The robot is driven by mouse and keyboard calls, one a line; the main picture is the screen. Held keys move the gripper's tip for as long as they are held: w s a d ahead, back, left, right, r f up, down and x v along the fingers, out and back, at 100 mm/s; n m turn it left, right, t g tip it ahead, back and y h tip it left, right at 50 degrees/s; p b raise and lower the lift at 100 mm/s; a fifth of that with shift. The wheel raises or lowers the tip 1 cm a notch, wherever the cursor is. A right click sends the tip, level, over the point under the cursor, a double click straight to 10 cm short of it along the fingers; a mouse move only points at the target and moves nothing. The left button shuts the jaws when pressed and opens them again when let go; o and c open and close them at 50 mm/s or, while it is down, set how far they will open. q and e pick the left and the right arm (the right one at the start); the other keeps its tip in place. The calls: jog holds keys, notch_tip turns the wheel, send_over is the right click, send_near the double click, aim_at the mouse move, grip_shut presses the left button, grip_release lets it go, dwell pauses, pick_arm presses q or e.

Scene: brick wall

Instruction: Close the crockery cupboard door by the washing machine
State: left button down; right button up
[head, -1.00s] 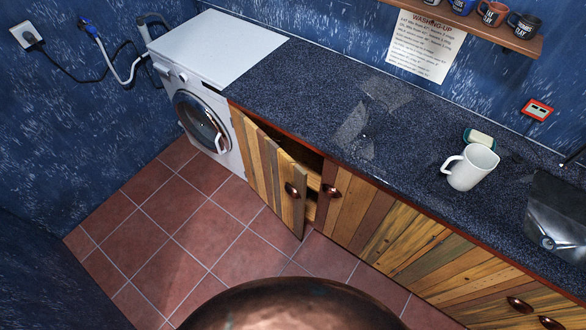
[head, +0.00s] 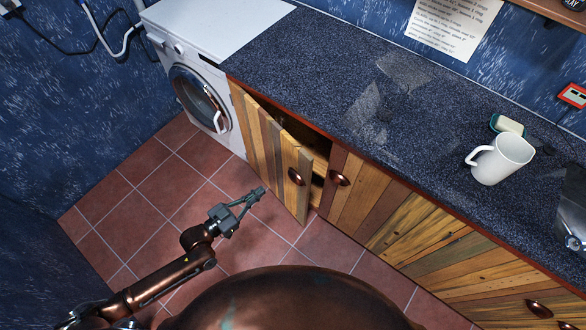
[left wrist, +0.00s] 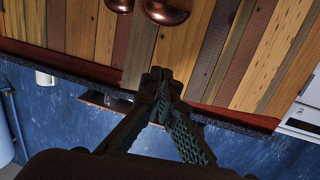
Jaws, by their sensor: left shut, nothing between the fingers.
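The crockery cupboard door (head: 268,150), made of wooden slats with a copper cup handle (head: 295,177), stands partly open beside the washing machine (head: 200,95). A dark gap shows between its free edge and the cupboard frame. My left gripper (head: 262,190) is shut and empty, in front of the door and a little left of its handle; I cannot tell whether it touches. In the left wrist view the shut fingertips (left wrist: 160,74) point at wooden slats (left wrist: 215,50), with two copper handles (left wrist: 165,10) at the top edge. My right gripper is not in view.
A dark speckled worktop (head: 320,85) runs above the cupboards, with a white mug (head: 500,158) and a soap dish (head: 507,125) on it. The neighbouring cupboard door (head: 365,205) is closed. The tiled floor (head: 150,190) before the cupboards is clear.

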pick_arm(q)
notch_tip(320, 180, up, 3)
jog(key=d+h, duration=0.1)
jog(key=d, duration=0.1)
jog(key=b, duration=0.1)
send_near(301, 164)
jog(key=x, duration=0.5)
jog(key=shift+w+d+f, duration=0.1)
jog(key=shift+w+d, duration=0.05)
jog(key=shift+d, duration=0.05)
jog(key=shift+w+d, duration=0.45)
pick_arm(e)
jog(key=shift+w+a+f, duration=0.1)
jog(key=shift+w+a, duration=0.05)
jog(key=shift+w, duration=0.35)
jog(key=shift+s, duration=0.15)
